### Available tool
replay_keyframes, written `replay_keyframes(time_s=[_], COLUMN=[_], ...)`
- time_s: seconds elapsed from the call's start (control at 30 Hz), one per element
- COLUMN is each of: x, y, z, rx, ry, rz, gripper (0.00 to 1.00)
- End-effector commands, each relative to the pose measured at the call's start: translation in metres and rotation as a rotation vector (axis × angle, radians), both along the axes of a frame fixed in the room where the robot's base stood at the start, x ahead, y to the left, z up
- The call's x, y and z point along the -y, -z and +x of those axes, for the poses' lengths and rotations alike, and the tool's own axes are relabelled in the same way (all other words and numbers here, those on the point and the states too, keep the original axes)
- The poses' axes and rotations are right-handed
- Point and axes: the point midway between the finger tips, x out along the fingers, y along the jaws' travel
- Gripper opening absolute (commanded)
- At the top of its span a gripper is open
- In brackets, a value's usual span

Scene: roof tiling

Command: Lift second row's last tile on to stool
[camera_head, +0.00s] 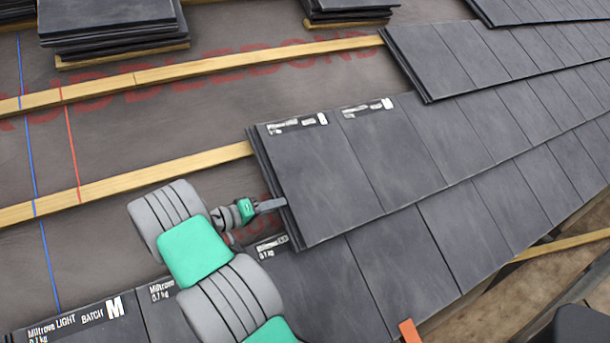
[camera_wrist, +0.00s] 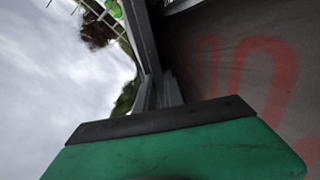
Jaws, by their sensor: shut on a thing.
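The last tile of the second row (camera_head: 325,185) is a dark grey slate-like tile with a white label strip along its top edge. It lies at the left end of the row, overlapping the bottom row. My gripper (camera_head: 280,204) reaches from the left and is shut on this tile's left edge. In the wrist view, my green gripper body fills the bottom, and a dark, thin edge (camera_wrist: 142,45) rises between the fingers, seemingly the tile's. I cannot make out a stool in either view.
Wooden battens (camera_head: 180,172) cross brown underlay with red lettering and blue lines. Tile stacks stand at the top left (camera_head: 110,25) and top middle (camera_head: 350,10). Labelled bottom-row tiles (camera_head: 75,325) lie below my arm. An orange piece (camera_head: 409,331) is at the bottom.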

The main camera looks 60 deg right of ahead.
Motion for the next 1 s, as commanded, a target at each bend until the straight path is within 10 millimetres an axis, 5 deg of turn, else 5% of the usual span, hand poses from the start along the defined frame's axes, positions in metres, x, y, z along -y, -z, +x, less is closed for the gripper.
replay_keyframes(time_s=[1.0], x=[0.005], y=[0.009], z=[0.002], rx=[-0.004], ry=[0.011], rz=[-0.011], gripper=[0.00])
